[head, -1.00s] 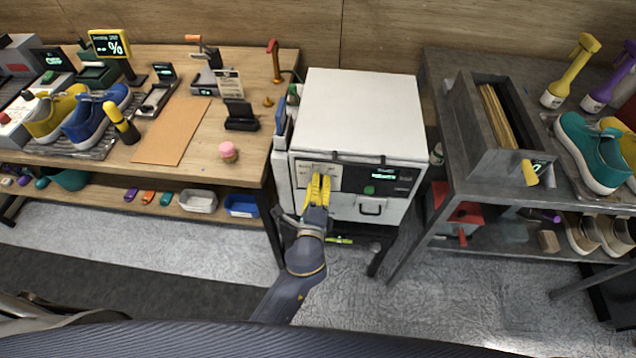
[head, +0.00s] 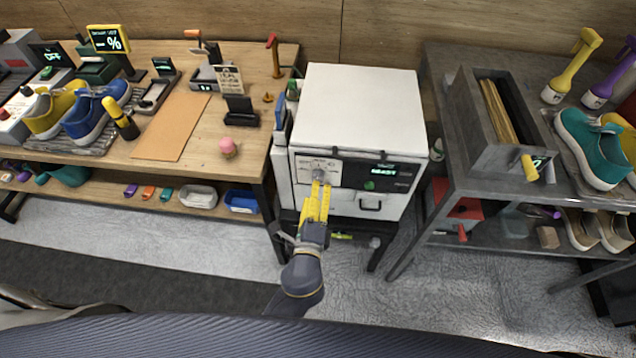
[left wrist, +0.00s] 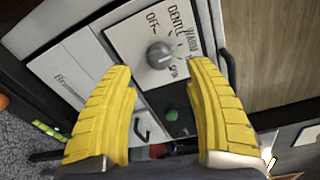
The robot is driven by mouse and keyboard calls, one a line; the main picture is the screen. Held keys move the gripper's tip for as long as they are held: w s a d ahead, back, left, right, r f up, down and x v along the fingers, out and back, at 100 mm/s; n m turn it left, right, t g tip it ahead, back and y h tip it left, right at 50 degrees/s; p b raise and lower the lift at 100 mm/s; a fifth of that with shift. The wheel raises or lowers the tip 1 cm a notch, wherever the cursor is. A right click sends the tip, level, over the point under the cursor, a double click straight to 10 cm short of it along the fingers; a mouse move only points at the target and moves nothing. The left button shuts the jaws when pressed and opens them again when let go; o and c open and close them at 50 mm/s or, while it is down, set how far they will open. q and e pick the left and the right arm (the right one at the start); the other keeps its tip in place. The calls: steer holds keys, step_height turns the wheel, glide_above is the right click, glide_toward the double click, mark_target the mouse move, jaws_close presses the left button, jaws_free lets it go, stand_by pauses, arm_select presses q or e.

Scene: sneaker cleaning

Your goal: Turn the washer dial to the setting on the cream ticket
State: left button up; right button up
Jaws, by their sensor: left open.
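The white washer (head: 358,105) stands between two benches. Its grey dial (head: 318,174) sits on a pale panel at the left of its front. In the left wrist view the dial (left wrist: 159,55) shows clearly, with OFF, GENTLE, WARM and a partly legible last label around it. I cannot tell surely which label its mark meets. My left gripper (head: 319,190) has yellow fingers, open and empty, in front of the dial and apart from it. In the left wrist view its fingers (left wrist: 160,68) spread to either side below the dial. The cream ticket (head: 229,79) stands on the left bench, its print too small to read.
A lit display (head: 384,170) and a green button (head: 370,185) are right of the dial, with a handle (head: 370,204) below. The left bench (head: 215,175) holds shoes and tools. The right bench (head: 455,165) carries a grey bin and teal shoe. Floor in front is clear.

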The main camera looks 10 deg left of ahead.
arm_select(q)
steer(key=s, duration=0.6)
steer(key=shift+s+r, duration=0.15)
steer(key=shift+s, duration=0.05)
